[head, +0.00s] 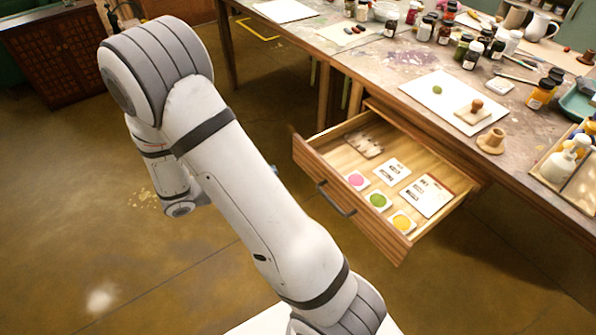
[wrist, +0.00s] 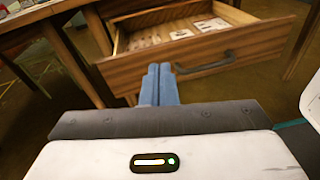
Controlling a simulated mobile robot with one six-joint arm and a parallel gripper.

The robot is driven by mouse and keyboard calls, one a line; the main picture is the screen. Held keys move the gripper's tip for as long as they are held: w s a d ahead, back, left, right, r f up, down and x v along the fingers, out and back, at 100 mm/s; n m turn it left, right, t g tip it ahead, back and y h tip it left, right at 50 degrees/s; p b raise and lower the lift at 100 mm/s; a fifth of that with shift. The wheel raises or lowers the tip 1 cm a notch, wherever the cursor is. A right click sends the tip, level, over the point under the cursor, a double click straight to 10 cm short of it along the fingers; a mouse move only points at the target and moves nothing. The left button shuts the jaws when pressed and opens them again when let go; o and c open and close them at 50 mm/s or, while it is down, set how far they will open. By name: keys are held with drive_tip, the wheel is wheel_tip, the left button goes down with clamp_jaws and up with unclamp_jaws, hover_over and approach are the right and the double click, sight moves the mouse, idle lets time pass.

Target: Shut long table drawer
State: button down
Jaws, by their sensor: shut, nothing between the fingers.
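The long table drawer (head: 385,232) is pulled well out from under the long table (head: 385,70) in the head view. It has a wooden front with a dark bar handle (head: 336,199). In the wrist view the drawer front (wrist: 125,72) spans the upper middle, with its handle (wrist: 206,66) to the right of my fingers. My gripper (wrist: 160,72) is shut and empty, its two blue fingers side by side and pointing at the drawer front. I cannot tell whether the fingertips touch the wood. In the head view my arm hides most of the gripper.
The drawer holds color sample cards (head: 378,201), labeled cards (head: 426,195) and a carved piece (head: 365,145). The tabletop carries several jars, a white board (head: 440,97) and a tray (head: 583,185) at its right. A wooden cabinet (head: 65,50) stands far left.

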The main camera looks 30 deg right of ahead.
wheel_tip(320, 180, down, 4)
drive_tip(key=w+a+n+t+h+b, duration=0.1)
drive_tip(key=w+n+t, duration=0.1)
drive_tip(key=b, duration=0.4)
approach(311, 154)
drive_tip(key=shift+n+t+h, duration=0.3)
drive_tip(key=shift+n+t, duration=0.1)
drive_tip(key=d, duration=0.7)
drive_tip(key=shift+w+f, duration=0.1)
drive_tip(key=shift+f, duration=0.05)
